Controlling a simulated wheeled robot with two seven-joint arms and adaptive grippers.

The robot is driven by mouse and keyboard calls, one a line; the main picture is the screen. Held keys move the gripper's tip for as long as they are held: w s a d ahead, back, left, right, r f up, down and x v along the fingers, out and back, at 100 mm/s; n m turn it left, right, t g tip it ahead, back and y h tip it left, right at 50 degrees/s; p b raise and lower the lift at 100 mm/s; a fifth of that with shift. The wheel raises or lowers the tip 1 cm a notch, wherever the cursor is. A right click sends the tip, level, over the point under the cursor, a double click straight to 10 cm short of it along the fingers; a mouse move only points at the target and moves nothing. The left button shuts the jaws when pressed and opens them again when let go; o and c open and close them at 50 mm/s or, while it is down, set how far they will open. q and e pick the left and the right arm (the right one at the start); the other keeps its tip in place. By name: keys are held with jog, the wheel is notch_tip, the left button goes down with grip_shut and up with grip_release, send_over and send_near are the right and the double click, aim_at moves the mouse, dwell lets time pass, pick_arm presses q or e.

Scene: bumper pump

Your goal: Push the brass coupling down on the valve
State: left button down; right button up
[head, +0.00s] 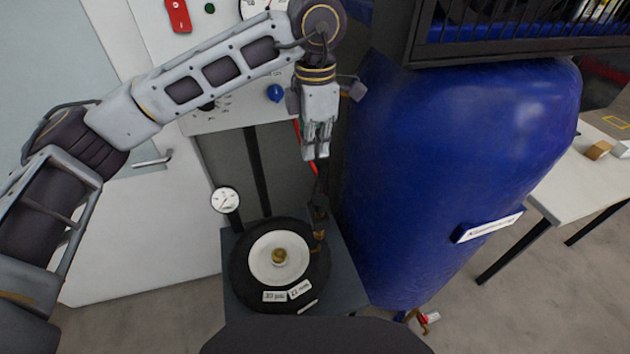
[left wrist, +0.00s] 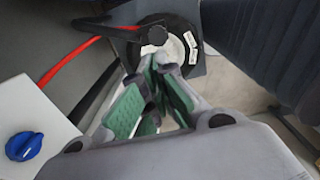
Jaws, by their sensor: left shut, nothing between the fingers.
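The brass coupling (head: 319,214) hangs at the lower end of a dark hose or lever, over the right edge of a black tyre (head: 240,275). A brass piece that looks like the valve (head: 319,236) is just below it on the wheel. I cannot tell whether the two are joined. My left gripper (head: 316,155) points down above the coupling, apart from it, shut and empty. In the left wrist view its green-padded fingers (left wrist: 150,95) lie in front of the tyre, and a black rounded part (left wrist: 153,35) shows beyond them. My right gripper is not in view.
A red hose (head: 309,160) runs behind the gripper. A white panel with a blue knob (head: 275,93) stands behind, and a dial gauge (head: 226,200) is left of the tyre. A large blue tank (head: 450,150) closes off the right side. A table (head: 570,185) stands far right.

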aim_at(315, 201)
pick_arm(q)
notch_tip(315, 201, down, 14)
jog(key=p, duration=0.3)
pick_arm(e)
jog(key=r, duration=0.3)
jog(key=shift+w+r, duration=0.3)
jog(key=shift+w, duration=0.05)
pick_arm(q)
jog(key=shift+f, duration=0.1)
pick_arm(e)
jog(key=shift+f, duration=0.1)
pick_arm(q)
jog(key=shift+f+b, duration=1.75)
jog(key=shift+b, duration=0.05)
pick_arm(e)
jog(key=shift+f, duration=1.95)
